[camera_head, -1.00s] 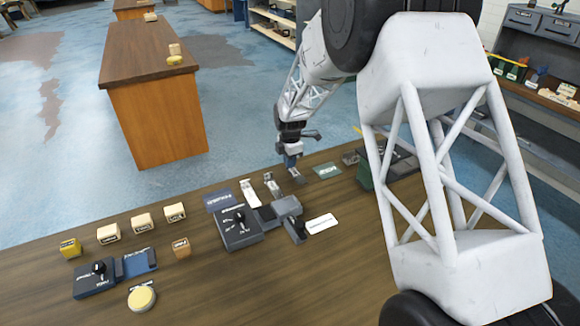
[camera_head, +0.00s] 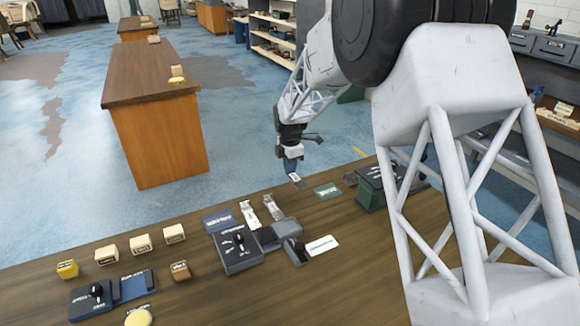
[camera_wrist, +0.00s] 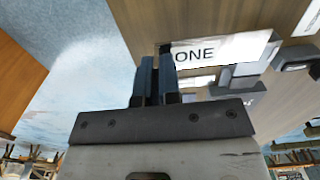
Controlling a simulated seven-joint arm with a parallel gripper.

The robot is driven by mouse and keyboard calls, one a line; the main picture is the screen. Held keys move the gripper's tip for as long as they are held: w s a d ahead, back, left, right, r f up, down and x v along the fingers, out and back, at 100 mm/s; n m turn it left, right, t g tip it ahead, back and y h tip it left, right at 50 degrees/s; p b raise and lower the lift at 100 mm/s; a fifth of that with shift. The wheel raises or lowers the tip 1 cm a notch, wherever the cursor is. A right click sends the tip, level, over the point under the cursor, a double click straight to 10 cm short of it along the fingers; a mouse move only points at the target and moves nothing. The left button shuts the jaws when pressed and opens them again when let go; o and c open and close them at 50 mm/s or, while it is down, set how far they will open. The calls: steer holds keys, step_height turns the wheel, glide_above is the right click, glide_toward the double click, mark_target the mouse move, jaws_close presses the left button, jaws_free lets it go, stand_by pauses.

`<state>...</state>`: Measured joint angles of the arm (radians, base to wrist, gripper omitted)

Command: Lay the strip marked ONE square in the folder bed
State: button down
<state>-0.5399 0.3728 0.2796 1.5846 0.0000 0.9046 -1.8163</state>
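My gripper (camera_head: 294,175) hangs above the far edge of the table, left of a green card. It is shut on a small pale strip (camera_head: 297,180). In the wrist view the strip (camera_wrist: 222,50) is white and reads ONE; its left end meets my narrow, nearly closed fingertips (camera_wrist: 158,60), which hide the grip itself. Two more pale strips (camera_head: 250,215) (camera_head: 273,208) lie on the table to the left. Near them stands a grey lever unit (camera_head: 237,250) with a low grey bed-like piece (camera_head: 278,234) beside it; I cannot tell for certain which part is the folder bed.
A green card (camera_head: 327,190) and a dark green machine (camera_head: 375,190) are right of my gripper. A small dark lever piece (camera_head: 296,251) and white label (camera_head: 321,245) lie nearer. Several wooden blocks (camera_head: 141,244) stand left. The front right tabletop is clear.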

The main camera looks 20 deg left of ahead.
stand_by(0.4)
steer(key=shift+w+d+r+m, duration=0.2)
steer(key=shift+w+d+m, duration=0.2)
steer(key=shift+d, duration=0.2)
steer(key=w+d+r+m, duration=0.2)
steer(key=d+m, duration=0.4)
steer(key=d, duration=0.4)
steer(key=w+d+r+m, duration=0.3)
steer(key=d+m, duration=0.3)
steer(key=d, duration=0.5)
steer(key=w+d+r+m, duration=0.3)
steer(key=d+m, duration=0.3)
steer(key=d, duration=0.4)
steer(key=shift+w+d+r+m, duration=0.3)
steer(key=shift+d+r, duration=0.1)
steer(key=shift+r, duration=0.25)
steer(key=d+r+m, duration=0.3)
steer(key=d+m, duration=0.4)
steer(key=d, duration=0.5)
steer(key=shift+s+d+r+m, duration=0.15)
steer(key=shift+d+r+m, duration=0.15)
steer(key=shift+d, duration=0.05)
steer(key=shift+a, duration=0.1)
